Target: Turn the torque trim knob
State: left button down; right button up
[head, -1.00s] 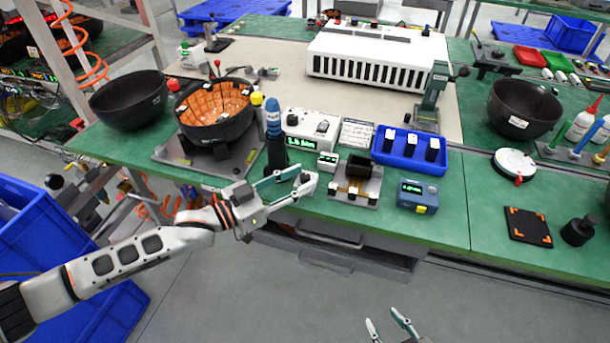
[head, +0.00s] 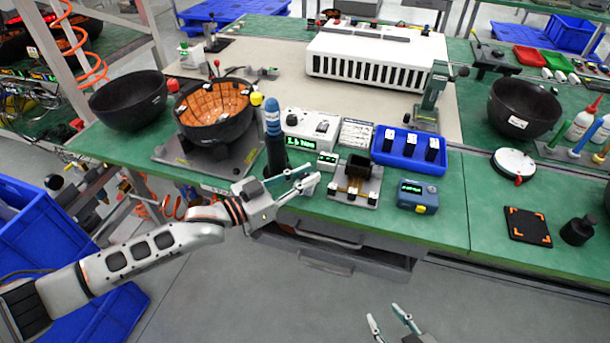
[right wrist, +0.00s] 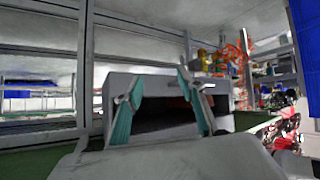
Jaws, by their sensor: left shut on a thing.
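A white controller box (head: 300,122) with a lit green display (head: 298,143) stands near the table's front edge. A dark round knob (head: 322,127) shows on its face, uncovered; I cannot read its label. My left gripper (head: 312,181) is in front of and below the box in the head view, its fingertips apart from this knob. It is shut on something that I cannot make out. My right gripper (head: 387,318) is at the bottom edge, low and away from the table. In the right wrist view its two fingers (right wrist: 160,92) are spread with nothing between.
A blue-topped driver (head: 272,122) stands upright close behind my left gripper. A small display unit (head: 327,160), a fixture (head: 355,190) and a blue tray (head: 435,168) with black parts are right of it. Bowls (head: 128,100) stand at left. Bare floor lies before the table.

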pick_arm(q)
jog(key=shift+s+r+n+t+y+p, duration=0.15)
jog(key=shift+n+t+y+p, duration=0.55)
jog(key=shift+p, duration=0.5)
jog(key=shift+d+n+t+y+p, duration=0.1)
jog(key=shift+n+t+y+p, duration=0.65)
jog(key=shift+t+p, duration=0.35)
jog(key=shift+n+t+y+p, duration=0.6)
jog(key=shift+n+y+p, duration=0.15)
jog(key=shift+y+p, duration=0.1)
jog(key=shift+f+n+t+y+p, duration=0.2)
jog(key=shift+n+t+y+p, duration=0.35)
jog(key=shift+y, duration=0.45)
jog(key=shift+n+y, duration=0.25)
jog(key=shift+y, duration=0.05)
jog(key=c, duration=1.9)
grip_release()
